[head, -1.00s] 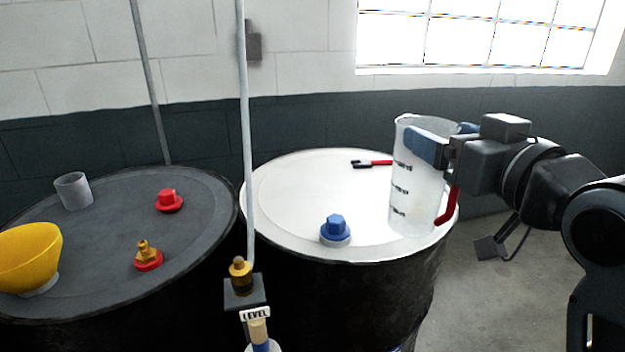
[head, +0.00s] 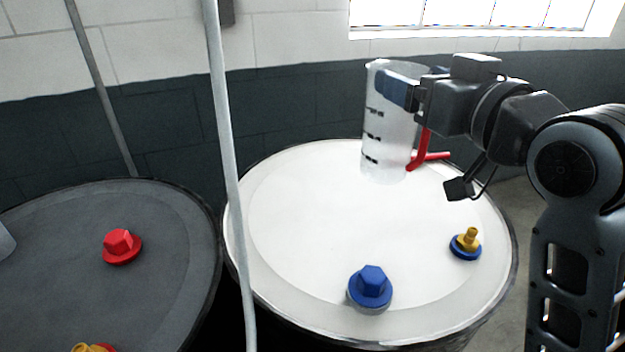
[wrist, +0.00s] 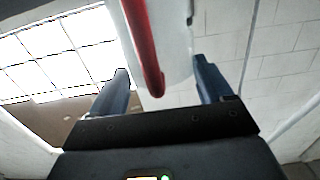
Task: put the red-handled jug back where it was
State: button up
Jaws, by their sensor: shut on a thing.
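The clear jug (head: 385,130) with black level marks and a red handle (head: 420,148) is upright in the head view, over the far part of the white drum lid (head: 300,220). My gripper (head: 412,88) is shut on its upper part from the right, one blue finger in front and the other mostly hidden behind. I cannot tell for sure whether the jug's base touches the lid. In the wrist view, the jug (wrist: 178,50) and red handle (wrist: 145,50) sit between the two fingers (wrist: 163,85).
On the white lid are a blue cap (head: 370,287) at the front and a yellow fitting on a blue base (head: 466,243) at right. A red bar (head: 435,157) lies behind the handle. A grey pole (head: 226,170) stands between this and the dark drum (head: 60,250), with a red cap (head: 122,245).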

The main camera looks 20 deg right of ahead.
jog(key=w+a+f+b, duration=0.4)
jog(key=w+a+f, duration=0.2)
jog(key=w+f, duration=0.4)
jog(key=shift+a+f, duration=0.35)
jog(key=shift+f, duration=0.15)
jog(key=shift+w, duration=0.1)
jog(key=shift+f+b, duration=0.2)
jog(key=shift+b, duration=0.1)
jog(key=o, duration=1.6)
jog(key=shift+o, duration=0.2)
jog(key=shift+r, duration=0.1)
jog(key=s, duration=1.2)
jog(key=shift+r+p, duration=0.3)
jog(key=shift+p, duration=0.15)
